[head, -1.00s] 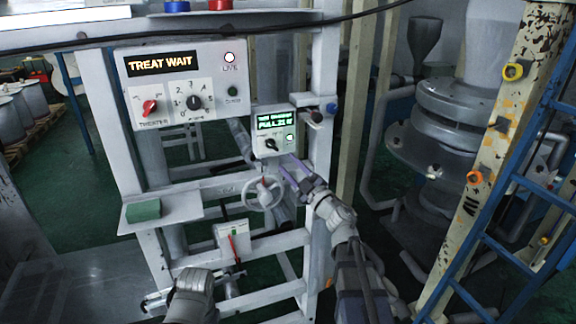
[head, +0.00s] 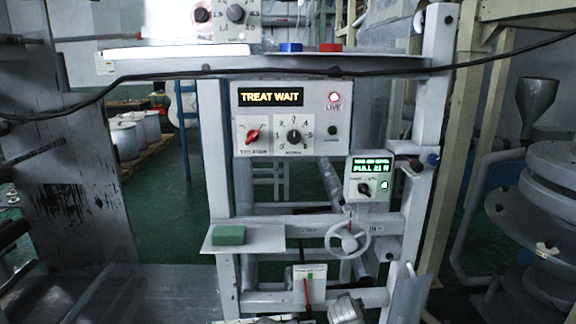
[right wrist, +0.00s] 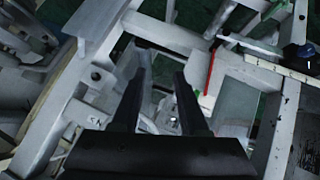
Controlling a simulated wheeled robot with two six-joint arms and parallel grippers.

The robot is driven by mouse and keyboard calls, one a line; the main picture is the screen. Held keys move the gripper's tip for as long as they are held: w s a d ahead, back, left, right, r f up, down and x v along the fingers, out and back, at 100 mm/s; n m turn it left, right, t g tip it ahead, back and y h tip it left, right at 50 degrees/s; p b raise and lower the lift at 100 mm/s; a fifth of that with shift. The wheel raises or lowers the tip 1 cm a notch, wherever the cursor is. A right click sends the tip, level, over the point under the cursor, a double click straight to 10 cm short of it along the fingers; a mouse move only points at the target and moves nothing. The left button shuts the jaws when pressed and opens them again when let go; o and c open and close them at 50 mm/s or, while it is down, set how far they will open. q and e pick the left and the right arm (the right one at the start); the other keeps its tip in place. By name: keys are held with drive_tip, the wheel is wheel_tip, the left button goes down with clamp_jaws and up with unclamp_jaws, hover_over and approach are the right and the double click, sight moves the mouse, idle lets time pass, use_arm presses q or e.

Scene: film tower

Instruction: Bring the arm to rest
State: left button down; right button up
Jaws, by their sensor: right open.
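My right gripper (right wrist: 160,80) shows in the right wrist view with its two dark fingers apart and nothing between them. Behind the fingers are the pale bars of the frame (right wrist: 185,38) and a red pointer (right wrist: 211,72). In the head view no gripper shows; only a grey piece of my arm appears at the bottom edge. The treater panel (head: 290,118) reads "TREAT WAIT" with its red LIVE lamp lit. The smaller pull panel (head: 369,179) has a green display.
A handwheel (head: 348,241) sits below the small panel. A green block (head: 229,235) lies on a shelf (head: 262,240) at its left. A black cable (head: 200,72) crosses the upper view. A grey machine (head: 545,215) stands at right.

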use_arm(q)
wheel_tip(320, 180, down, 3)
drive_tip(key=shift+r+b, duration=0.2)
drive_tip(key=shift+b, duration=0.8)
use_arm(e)
drive_tip(key=s+a+f+g, duration=0.3)
drive_tip(key=s, duration=0.4)
drive_tip(key=s+a+f+n+g+y, duration=0.1)
drive_tip(key=s+a+f+g, duration=0.2)
drive_tip(key=s, duration=0.4)
drive_tip(key=s+a+f+n+g+y, duration=0.1)
drive_tip(key=s+a+f+g, duration=0.2)
drive_tip(key=s, duration=0.4)
drive_tip(key=shift+a+f, duration=0.45)
drive_tip(key=shift+a, duration=0.8)
